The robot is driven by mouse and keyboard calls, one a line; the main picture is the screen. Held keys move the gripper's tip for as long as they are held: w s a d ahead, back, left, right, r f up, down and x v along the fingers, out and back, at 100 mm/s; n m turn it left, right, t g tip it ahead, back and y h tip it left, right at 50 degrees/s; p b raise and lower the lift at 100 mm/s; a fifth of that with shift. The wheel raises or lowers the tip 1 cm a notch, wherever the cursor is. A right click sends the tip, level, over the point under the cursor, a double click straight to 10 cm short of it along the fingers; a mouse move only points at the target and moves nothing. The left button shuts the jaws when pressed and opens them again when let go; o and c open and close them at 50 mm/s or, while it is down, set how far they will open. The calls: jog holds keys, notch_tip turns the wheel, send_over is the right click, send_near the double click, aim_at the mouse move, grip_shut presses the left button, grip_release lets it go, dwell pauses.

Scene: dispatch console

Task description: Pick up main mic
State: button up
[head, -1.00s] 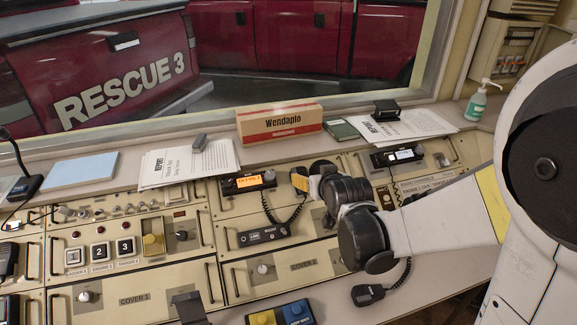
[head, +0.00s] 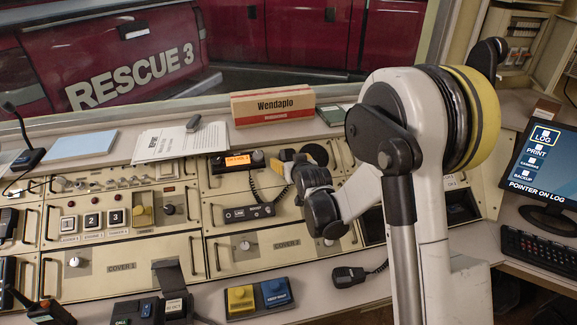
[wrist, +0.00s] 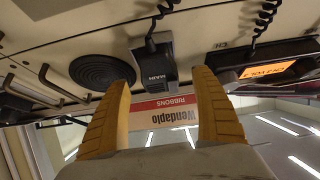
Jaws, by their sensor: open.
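The main mic (wrist: 153,65) is a dark hand mic marked MAIN, upright against the console face in the wrist view, with a coiled cord. It lies between the round black speaker (wrist: 103,72) and the radio with an orange display (wrist: 268,70). My gripper (wrist: 160,92) is open, its two yellow fingers apart, with the mic showing in line with the gap, just beyond the tips; contact cannot be told. In the head view my gripper (head: 279,164) is right of the orange-display radio (head: 238,162), and largely hides the mic.
The Wendaplo box (head: 273,104) stands on the ledge behind, beside papers (head: 178,143). Another hand mic (head: 349,277) lies at the desk's front edge. Yellow and blue buttons (head: 258,297) are left of it. A monitor (head: 545,165) stands at right.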

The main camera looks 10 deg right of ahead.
jog(key=shift+x, duration=1.2)
jog(key=shift+c, duration=0.2)
